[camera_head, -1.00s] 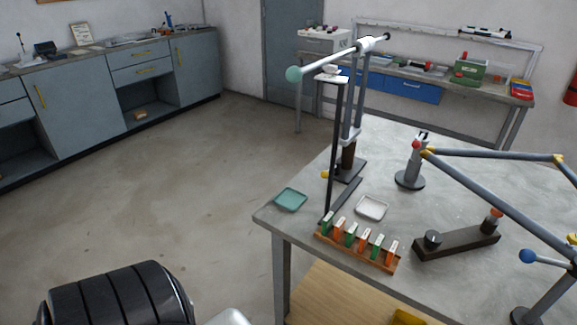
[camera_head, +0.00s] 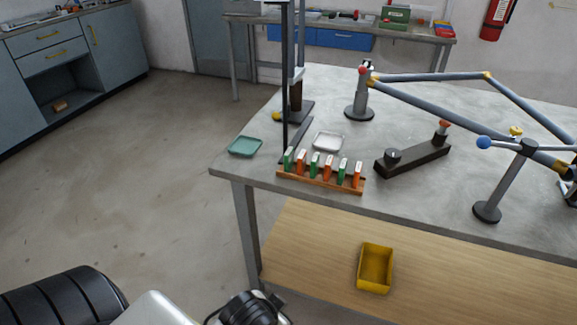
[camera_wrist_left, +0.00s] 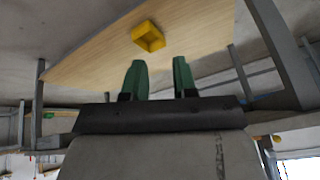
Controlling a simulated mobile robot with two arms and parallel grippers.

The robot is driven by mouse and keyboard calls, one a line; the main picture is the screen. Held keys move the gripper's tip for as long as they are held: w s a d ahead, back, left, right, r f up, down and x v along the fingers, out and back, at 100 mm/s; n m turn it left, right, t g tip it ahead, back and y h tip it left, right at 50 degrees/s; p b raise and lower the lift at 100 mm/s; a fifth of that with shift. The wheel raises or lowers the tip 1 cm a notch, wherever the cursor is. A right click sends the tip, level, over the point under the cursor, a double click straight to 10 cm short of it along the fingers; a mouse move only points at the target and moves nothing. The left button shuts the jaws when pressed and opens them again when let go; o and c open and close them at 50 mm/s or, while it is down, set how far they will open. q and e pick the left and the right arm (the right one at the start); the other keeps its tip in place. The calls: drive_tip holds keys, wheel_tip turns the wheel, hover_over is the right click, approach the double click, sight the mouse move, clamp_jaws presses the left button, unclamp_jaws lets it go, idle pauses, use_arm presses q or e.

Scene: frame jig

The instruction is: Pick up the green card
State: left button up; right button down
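A wooden rack (camera_head: 320,181) stands near the front edge of the grey table. It holds a row of upright green and orange cards with white tops, in alternating order. The green cards are at the left end (camera_head: 288,159), in the middle (camera_head: 315,165) and towards the right (camera_head: 342,172). My left gripper shows in the left wrist view (camera_wrist_left: 160,65), its two green fingers apart with nothing between them. In the head view my left arm comes in at the bottom left, below the table, well away from the rack; its fingers are not visible there. My right gripper is not in view.
A dark post stands close to the rack's left end. A dark block with knobs (camera_head: 413,158) and a jointed bar frame (camera_head: 430,77) are to the right. A yellow bin (camera_head: 375,268) sits on the lower shelf.

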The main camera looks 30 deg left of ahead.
use_arm(q)
drive_tip(key=w+d+r+m+t+h, duration=0.15)
drive_tip(key=w+r+m+t, duration=0.45)
drive_tip(key=w+r+t, duration=1)
drive_tip(key=w+d+r+m+g+h, duration=0.1)
drive_tip(key=w+d+r+m+h, duration=0.1)
drive_tip(key=d+r+m+h, duration=0.25)
drive_tip(key=w+d+r+m+h, duration=0.1)
drive_tip(key=w+r+m+h, duration=0.1)
drive_tip(key=r+m+h, duration=0.4)
drive_tip(key=m+g+y, duration=1.2)
drive_tip(key=m+g, duration=0.3)
drive_tip(key=g, duration=0.1)
approach(288, 151)
drive_tip(key=w+f, duration=0.1)
drive_tip(key=shift+n, duration=0.25)
drive_tip(key=x, duration=0.5)
drive_tip(key=shift+a+f, duration=0.1)
drive_tip(key=shift+s+x, duration=0.2)
drive_tip(key=shift+x, duration=2.7)
drive_tip(key=shift+f, duration=0.1)
clamp_jaws()
